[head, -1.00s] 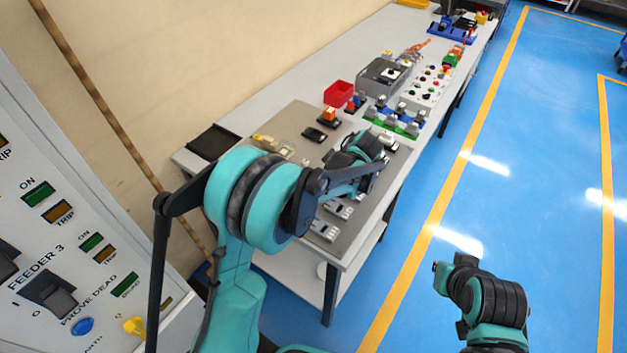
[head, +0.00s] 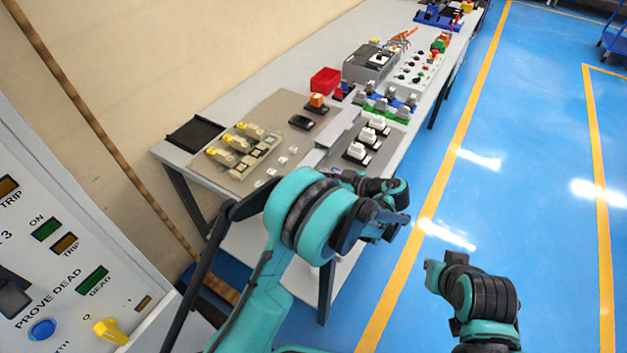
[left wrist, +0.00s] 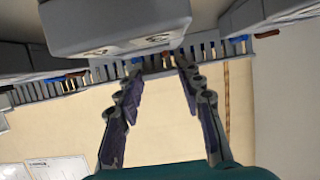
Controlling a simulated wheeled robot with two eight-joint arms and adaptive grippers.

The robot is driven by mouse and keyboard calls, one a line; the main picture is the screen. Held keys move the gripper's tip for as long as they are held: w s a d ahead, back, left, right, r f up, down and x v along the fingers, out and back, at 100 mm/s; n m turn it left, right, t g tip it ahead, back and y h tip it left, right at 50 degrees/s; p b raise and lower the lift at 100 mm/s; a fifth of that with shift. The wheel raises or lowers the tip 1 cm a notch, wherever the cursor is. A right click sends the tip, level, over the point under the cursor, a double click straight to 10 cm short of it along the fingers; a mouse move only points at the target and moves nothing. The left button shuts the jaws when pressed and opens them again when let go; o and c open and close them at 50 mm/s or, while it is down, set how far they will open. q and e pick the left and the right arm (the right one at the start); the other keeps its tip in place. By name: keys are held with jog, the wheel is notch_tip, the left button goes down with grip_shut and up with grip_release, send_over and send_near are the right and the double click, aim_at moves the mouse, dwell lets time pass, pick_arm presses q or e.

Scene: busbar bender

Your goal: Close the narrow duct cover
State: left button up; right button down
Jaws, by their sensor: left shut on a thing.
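My left gripper (head: 402,218) shows at the table's front edge in the head view, partly hidden by its own arm. In the left wrist view its two fingers (left wrist: 160,65) reach toward a grey slotted duct (left wrist: 62,84). The fingertips are apart, with something between them that I cannot make out. A grey block (left wrist: 115,22) hangs close above the fingers in that view. I cannot pick out the narrow duct cover with certainty. My right gripper (head: 432,275) is over the blue floor, away from the table; its finger opening is too small to judge.
The long table (head: 270,85) carries a board with yellow-tipped levers (head: 228,150), white-topped switches (head: 362,148), a red bin (head: 325,80) and a black tray (head: 195,134). A feeder panel (head: 75,245) stands at left. The floor (head: 510,120) at right is open.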

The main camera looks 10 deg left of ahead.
pick_arm(q)
jog(key=shift+f, duration=0.1)
dwell(0.3)
jog(key=o, duration=1.2)
jog(key=shift+c, duration=0.2)
jog(key=v, duration=1.2)
